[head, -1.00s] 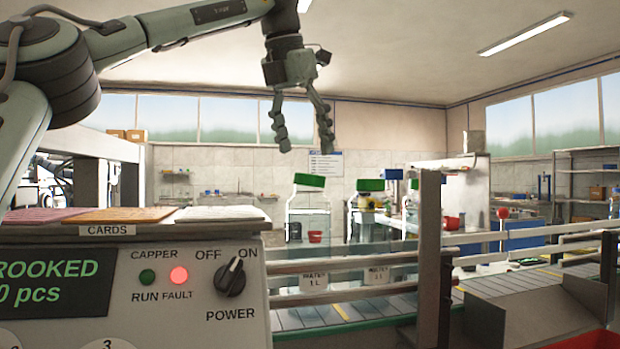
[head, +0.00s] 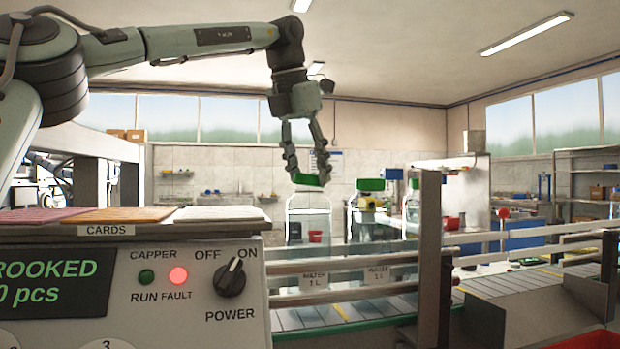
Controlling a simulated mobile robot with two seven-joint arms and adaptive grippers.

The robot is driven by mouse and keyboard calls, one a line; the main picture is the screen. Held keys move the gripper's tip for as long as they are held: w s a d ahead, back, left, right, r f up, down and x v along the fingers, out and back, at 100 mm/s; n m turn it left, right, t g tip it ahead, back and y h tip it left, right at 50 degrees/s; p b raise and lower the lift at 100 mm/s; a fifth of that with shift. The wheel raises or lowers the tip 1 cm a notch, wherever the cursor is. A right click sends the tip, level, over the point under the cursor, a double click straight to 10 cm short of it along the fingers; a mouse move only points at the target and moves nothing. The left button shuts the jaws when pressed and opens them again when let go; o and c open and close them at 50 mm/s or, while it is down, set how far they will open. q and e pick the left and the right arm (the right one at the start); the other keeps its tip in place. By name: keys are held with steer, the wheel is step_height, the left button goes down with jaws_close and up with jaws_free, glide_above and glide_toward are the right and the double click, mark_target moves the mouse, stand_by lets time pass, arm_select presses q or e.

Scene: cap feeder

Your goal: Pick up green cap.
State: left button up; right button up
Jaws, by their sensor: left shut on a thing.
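The green cap (head: 306,180) sits at the mouth of the left clear bottle (head: 308,215), tilted a little down to the right. My left gripper (head: 308,176) reaches down from above with its two fingers on either side of this cap, shut on it. Whether the cap still touches the bottle neck I cannot tell. A second bottle (head: 367,222) to the right wears another green cap (head: 371,184), level and apart from my gripper. My right gripper is not in view.
Bottles stand on a conveyor behind metal guard rails (head: 350,262) and a grey post (head: 430,255). The capper panel (head: 180,285) is at front left, with its red fault lamp lit.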

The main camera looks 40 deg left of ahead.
arm_select(q)
steer(key=shift+r, duration=0.15)
steer(key=shift+r, duration=1.6)
steer(key=s+a+r, duration=0.1)
steer(key=s+r, duration=0.1)
steer(key=s, duration=0.1)
steer(key=s+a+r, duration=0.1)
steer(key=s+r, duration=0.2)
steer(key=s, duration=0.1)
steer(key=s+r, duration=0.2)
steer(key=s, duration=0.2)
steer(key=shift+s+a+r, duration=0.2)
steer(key=shift+a+r, duration=0.05)
steer(key=shift+a, duration=0.15)
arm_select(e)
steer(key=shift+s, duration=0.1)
arm_select(q)
steer(key=shift+f, duration=0.1)
